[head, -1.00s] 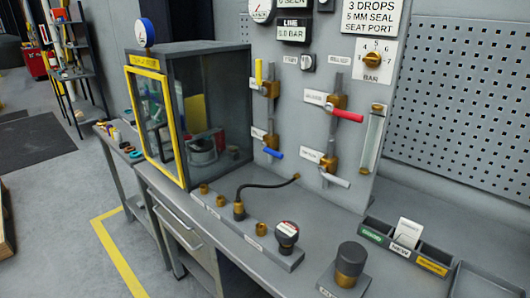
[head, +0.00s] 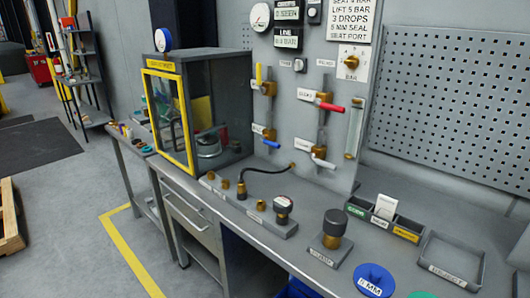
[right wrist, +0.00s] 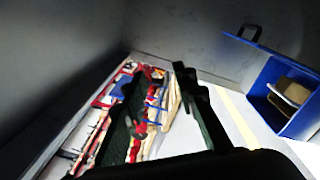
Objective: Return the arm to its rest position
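Neither of my arms nor grippers shows in the head view. In the right wrist view the two dark fingers of my right gripper (right wrist: 158,78) stand apart, with nothing held between them. Behind the fingers is a blurred, cluttered strip of red, white, blue and tan items (right wrist: 145,115); I cannot tell what they are. My left gripper is in neither view.
The bench (head: 455,215) carries a yellow-framed cabinet (head: 168,122), a valve panel (head: 285,160), a knob block (head: 328,245), a blue disc (head: 374,280) and an empty tray (head: 452,262). A blue bin (right wrist: 285,95) shows in the right wrist view. Open floor lies left.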

